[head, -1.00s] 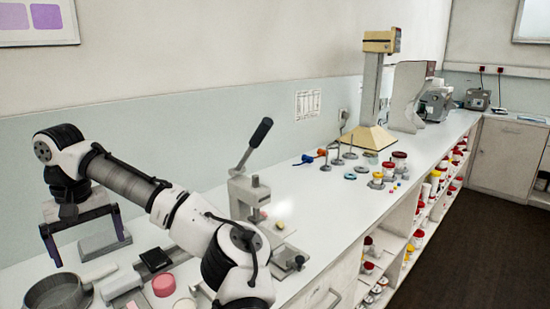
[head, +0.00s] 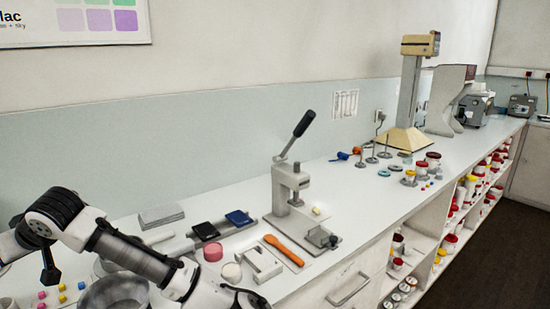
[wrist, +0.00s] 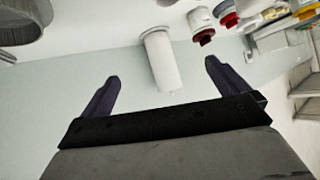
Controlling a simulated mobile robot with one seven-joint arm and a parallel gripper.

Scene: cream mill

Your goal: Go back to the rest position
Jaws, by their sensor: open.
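My gripper (wrist: 160,85) shows in the wrist view with its two dark fingers spread wide apart and nothing between them. Beyond the fingertips, the view holds pale wall and a white cylinder (wrist: 162,60) that hangs into the picture from the top. In the head view my arm enters at the lower left and bends down past the bottom edge, so the gripper itself is out of that picture.
A lever press (head: 290,185) stands mid-bench. Near it lie an orange spatula (head: 284,250), a pink disc (head: 213,252), a blue-topped block (head: 239,217) and a metal pan (head: 115,294). Red- and yellow-lidded jars fill the shelves at right.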

